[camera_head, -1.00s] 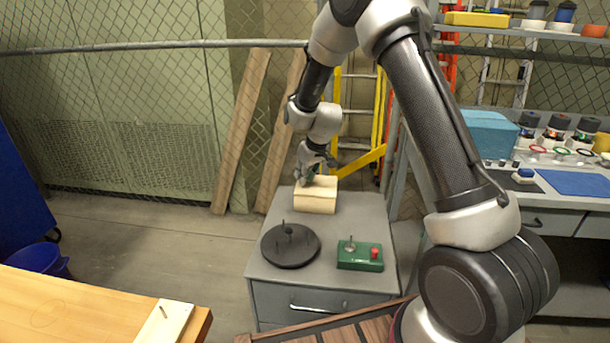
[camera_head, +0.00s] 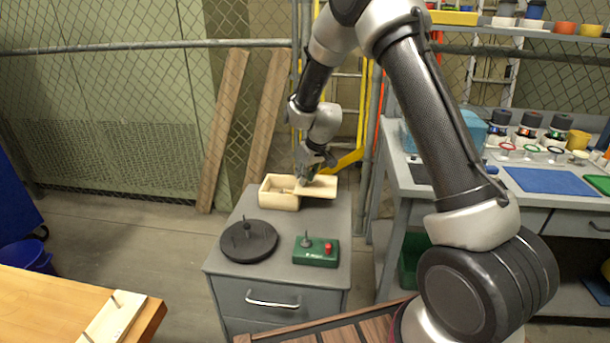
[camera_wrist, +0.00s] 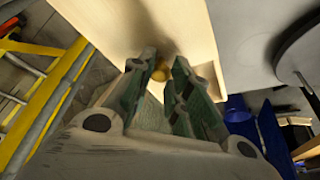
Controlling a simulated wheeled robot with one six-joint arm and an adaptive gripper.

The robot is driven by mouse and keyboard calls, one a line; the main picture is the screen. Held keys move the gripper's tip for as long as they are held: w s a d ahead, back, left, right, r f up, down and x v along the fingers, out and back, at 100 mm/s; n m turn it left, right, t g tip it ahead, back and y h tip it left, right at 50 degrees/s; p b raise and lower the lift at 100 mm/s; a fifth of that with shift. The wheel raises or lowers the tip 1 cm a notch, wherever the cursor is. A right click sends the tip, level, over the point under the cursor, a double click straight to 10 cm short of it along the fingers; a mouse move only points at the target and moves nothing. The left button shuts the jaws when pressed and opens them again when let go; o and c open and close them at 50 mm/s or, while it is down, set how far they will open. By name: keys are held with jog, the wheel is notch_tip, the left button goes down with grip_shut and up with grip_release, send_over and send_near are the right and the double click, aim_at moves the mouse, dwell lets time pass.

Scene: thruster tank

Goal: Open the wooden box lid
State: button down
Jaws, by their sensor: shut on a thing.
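The wooden box (camera_head: 281,201) is pale and stands at the back of the grey cabinet top in the head view. Its left part is uncovered and shows a hollow inside. The flat wooden lid (camera_head: 324,187) sticks out to the right past the box. My gripper (camera_head: 306,180) is at the lid's left part, pointing down. In the wrist view my gripper's fingers (camera_wrist: 162,72) are close together around a small yellowish knob (camera_wrist: 158,84) on the lid (camera_wrist: 130,28). The knob is mostly hidden by the fingers.
A black round disc with pegs (camera_head: 248,241) and a green control box with a lever and red button (camera_head: 316,251) stand in front on the cabinet (camera_head: 222,264). A workbench (camera_head: 470,200) is at right. Yellow ladder parts (camera_head: 347,160) and leaning planks stand behind.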

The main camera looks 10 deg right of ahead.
jog(key=c, duration=1.3)
grip_release()
jog(key=v, duration=1.2)
jog(key=s+d+f+m+g, duration=0.1)
jog(key=s+f+g, duration=0.1)
jog(key=s, duration=0.4)
jog(key=s+d+r+m, duration=0.1)
jog(key=s+d+r, duration=0.3)
jog(key=s, duration=0.6)
jog(key=s+d+r+m+t+h, duration=0.1)
jog(key=s+d+r, duration=0.2)
jog(key=s+r, duration=0.4)
jog(key=s+d+r+m+t, duration=0.1)
jog(key=s+d+r, duration=0.3)
jog(key=s, duration=0.9)
notch_tip(320, 180, up, 2)
jog(key=shift+s+d+r+h, duration=0.1)
jog(key=shift+s+d+h, duration=0.25)
jog(key=shift+s+h, duration=0.05)
